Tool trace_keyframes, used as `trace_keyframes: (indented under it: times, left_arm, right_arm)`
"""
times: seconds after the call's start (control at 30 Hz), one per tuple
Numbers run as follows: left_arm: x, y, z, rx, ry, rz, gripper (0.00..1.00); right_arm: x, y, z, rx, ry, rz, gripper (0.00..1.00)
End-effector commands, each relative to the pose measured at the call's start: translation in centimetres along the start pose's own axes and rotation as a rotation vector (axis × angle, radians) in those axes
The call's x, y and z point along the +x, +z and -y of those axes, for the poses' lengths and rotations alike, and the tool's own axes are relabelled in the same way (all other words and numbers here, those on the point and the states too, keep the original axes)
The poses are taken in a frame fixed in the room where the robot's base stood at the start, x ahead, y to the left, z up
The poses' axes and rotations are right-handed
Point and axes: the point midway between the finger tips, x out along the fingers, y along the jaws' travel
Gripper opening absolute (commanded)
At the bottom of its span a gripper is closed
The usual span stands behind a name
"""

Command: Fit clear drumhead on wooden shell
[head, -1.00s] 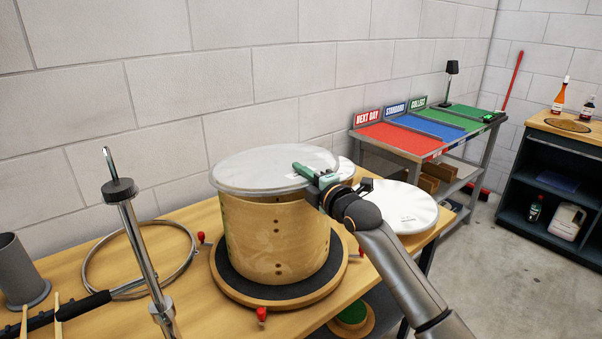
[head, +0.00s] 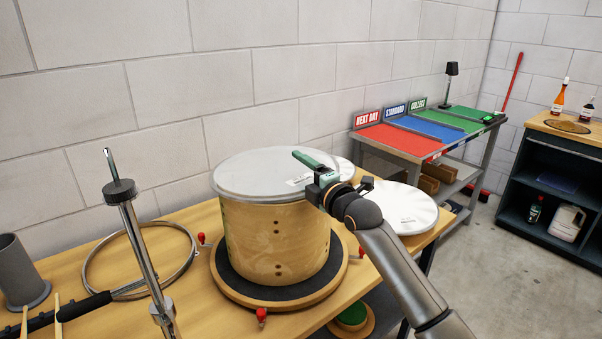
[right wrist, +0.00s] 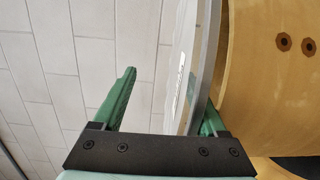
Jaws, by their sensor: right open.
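The clear drumhead (head: 252,172), a pale see-through disc with a grey rim, lies over the top of the wooden shell (head: 272,240) and looks level. The upright shell stands on a round dark-topped turntable (head: 237,287). My right gripper (head: 312,176) is at the drumhead's right edge, open, with one green finger above it. In the right wrist view the open gripper (right wrist: 165,105) has the drumhead rim (right wrist: 207,60) between its fingers, close to the lower finger. The shell (right wrist: 270,85) shows beside it. Whether the rim is fully seated all round is hidden. My left gripper is out of view.
A metal hoop (head: 118,294) lies on the bench (head: 190,222) at left, near a grey cylinder (head: 20,275) and an upright metal post (head: 145,250). Red-knobbed clamps (head: 262,316) ring the turntable. A white round drumhead (head: 408,210) lies behind my right arm.

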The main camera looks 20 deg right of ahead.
Motion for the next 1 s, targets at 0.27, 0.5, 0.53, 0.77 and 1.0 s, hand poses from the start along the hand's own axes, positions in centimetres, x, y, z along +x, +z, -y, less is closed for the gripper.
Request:
trace_keyframes:
  times: [0.27, 0.5, 0.53, 0.77, 1.0]
  left_arm:
    - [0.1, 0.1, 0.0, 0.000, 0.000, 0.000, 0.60]
    - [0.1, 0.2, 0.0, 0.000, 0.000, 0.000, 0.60]
    - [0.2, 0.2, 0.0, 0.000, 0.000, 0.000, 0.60]
    - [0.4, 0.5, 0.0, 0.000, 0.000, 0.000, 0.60]
    - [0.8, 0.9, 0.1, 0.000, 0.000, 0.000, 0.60]
  right_arm:
    - [0.0, -0.1, 1.5, 0.001, -0.032, -0.002, 0.95]
    - [-0.7, -0.1, 1.7, 0.001, -0.035, -0.001, 0.95]
    - [-1.0, -0.1, 1.7, 0.000, -0.035, -0.001, 0.95]
    - [-4.4, 0.0, 1.5, -0.003, -0.028, 0.000, 0.95]
    - [-8.7, 0.0, 1.1, -0.002, -0.020, 0.001, 0.95]
